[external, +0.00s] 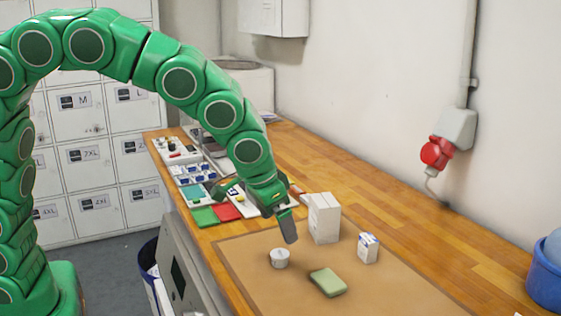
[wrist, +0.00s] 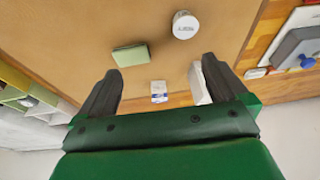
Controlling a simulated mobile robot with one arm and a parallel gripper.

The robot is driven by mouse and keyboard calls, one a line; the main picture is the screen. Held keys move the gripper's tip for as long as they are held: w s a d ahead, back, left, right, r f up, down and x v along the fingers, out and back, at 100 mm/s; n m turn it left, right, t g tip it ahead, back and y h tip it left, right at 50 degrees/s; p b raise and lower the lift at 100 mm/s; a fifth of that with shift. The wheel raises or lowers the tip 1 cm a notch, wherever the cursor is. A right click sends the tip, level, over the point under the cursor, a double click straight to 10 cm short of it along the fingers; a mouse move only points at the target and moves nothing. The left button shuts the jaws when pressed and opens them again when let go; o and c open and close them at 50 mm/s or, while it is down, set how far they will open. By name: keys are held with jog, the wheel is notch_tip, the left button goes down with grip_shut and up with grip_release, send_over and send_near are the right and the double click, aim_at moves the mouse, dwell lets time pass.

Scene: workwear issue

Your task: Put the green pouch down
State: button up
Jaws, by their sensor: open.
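The green pouch (external: 328,282) lies flat on the brown mat (external: 400,292) on the wooden bench, toward the front. It also shows in the wrist view (wrist: 130,56), left of centre and beyond my left-hand finger. My gripper (external: 289,238) is above the mat, between the small white tub and the tall white box in the external view. In the wrist view my gripper (wrist: 161,66) has its two fingers spread wide with nothing between them. The pouch is apart from the fingers.
The white tub (external: 279,259), tall white box (external: 324,218) and small white-and-blue box (external: 368,248) stand around the pouch. Trays and coloured pads (external: 204,216) lie farther back. A blue bin (external: 546,280) sits at right. Bare bench lies along the wall.

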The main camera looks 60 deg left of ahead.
jog(key=s+a+r+g, duration=0.2)
jog(key=s+a, duration=0.7)
jog(key=s, duration=0.5)
jog(key=s+a+r+g, duration=0.2)
jog(key=s+a, duration=0.6)
jog(key=s, duration=0.5)
jog(key=s+a+f+g, duration=0.1)
jog(key=s, duration=1.1)
jog(key=shift+s+a+f+g+h, duration=0.2)
jog(key=shift+g+h, duration=0.1)
